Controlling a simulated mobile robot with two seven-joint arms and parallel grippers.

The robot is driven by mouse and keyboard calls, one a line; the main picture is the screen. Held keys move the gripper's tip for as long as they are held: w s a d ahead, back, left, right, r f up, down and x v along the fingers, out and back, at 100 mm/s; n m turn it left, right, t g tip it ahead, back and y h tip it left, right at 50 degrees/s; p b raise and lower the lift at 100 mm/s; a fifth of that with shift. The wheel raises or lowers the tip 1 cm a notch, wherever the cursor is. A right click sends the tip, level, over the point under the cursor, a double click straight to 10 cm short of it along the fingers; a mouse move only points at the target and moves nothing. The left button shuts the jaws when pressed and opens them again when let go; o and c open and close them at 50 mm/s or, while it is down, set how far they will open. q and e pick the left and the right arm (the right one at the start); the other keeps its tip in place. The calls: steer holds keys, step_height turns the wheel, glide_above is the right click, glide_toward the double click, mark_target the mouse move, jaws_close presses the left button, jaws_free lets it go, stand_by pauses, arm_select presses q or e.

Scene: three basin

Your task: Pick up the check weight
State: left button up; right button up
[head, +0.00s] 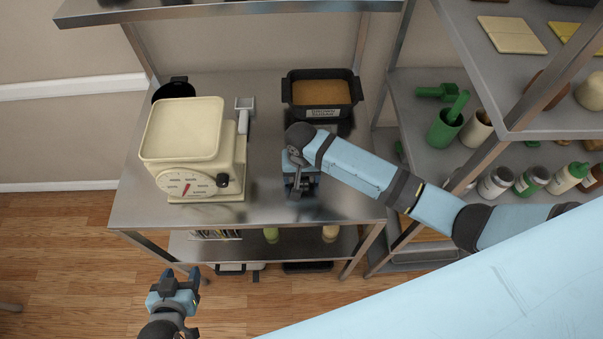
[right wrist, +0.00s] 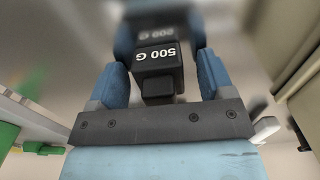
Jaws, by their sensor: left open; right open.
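The check weight (right wrist: 158,68) is a small black block marked "500 G", seen in the right wrist view. It sits between the two blue fingers of my open right gripper (right wrist: 163,72), with a gap visible on each side. The blurred shape above it looks like a reflection in the steel top. In the head view my right gripper (head: 299,187) points down at the table in front of the bin, and I cannot make out the weight there. My left gripper (head: 180,277) is open and empty, in front of the table's left front edge.
A cream dial scale (head: 203,178) stands on the steel table (head: 262,205), left of my right gripper. A scoop (head: 243,116), a black pot (head: 175,91) and a black bin of brown contents (head: 320,112) are behind. A shelf rack (head: 500,95) stands at right.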

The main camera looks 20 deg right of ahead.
steer(key=c, duration=1.1)
steer(key=shift+r, duration=0.1)
steer(key=shift+c, duration=1.1)
steer(key=shift+w+r, duration=0.1)
steer(key=shift+r, duration=0.05)
